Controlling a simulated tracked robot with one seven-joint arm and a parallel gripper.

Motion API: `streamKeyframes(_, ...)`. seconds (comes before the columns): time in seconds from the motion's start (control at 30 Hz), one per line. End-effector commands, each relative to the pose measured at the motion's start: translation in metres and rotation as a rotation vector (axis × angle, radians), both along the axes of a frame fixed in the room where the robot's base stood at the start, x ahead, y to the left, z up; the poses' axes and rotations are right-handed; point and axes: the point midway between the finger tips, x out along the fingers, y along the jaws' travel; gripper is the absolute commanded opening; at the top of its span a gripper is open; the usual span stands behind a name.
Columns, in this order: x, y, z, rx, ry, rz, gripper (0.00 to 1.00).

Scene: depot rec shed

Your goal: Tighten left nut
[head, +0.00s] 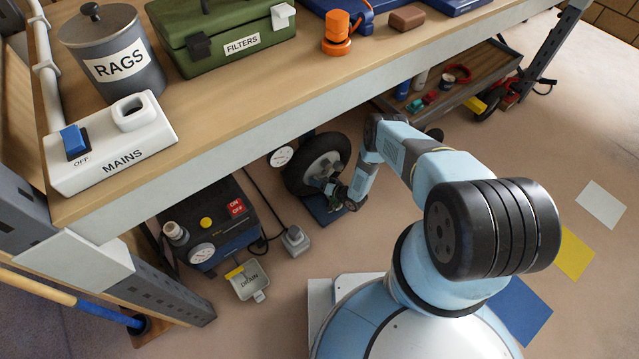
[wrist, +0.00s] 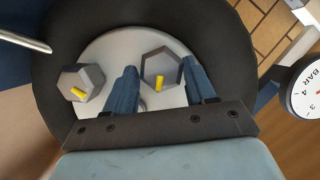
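The wheel has a black tyre (head: 318,160) and a pale round hub (wrist: 112,48) in the wrist view. Two grey hex nuts with yellow marks show on the hub. The left nut (wrist: 92,76) is left of both my fingers, with its mark slanted. The right nut (wrist: 160,66) appears between my fingertips, its mark nearly upright. My gripper (wrist: 159,72) is open, with its two blue fingers apart. I cannot tell whether the fingers reach around the right nut or stay in front of it. In the head view my gripper (head: 334,190) is small, at the wheel's face.
A pressure gauge (wrist: 306,86) stands right of the wheel in the wrist view. A metal rod (wrist: 24,40) shows at the left. The workbench (head: 250,82) overhangs the wheel. Floor to the right is mostly clear.

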Motion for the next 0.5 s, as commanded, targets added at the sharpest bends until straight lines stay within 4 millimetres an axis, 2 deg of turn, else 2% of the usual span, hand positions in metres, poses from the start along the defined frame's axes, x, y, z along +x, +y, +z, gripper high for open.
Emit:
streamKeyframes(0.03,0.0033,-0.0031,0.0009,-0.002,-0.003,-0.006,0.55)
streamKeyframes(0.23,0.0007,-0.0008,0.0004,0.0,-0.001,0.0,0.74)
streamKeyframes(0.5,-0.0019,-0.0003,0.0003,0.002,0.001,0.002,0.74)
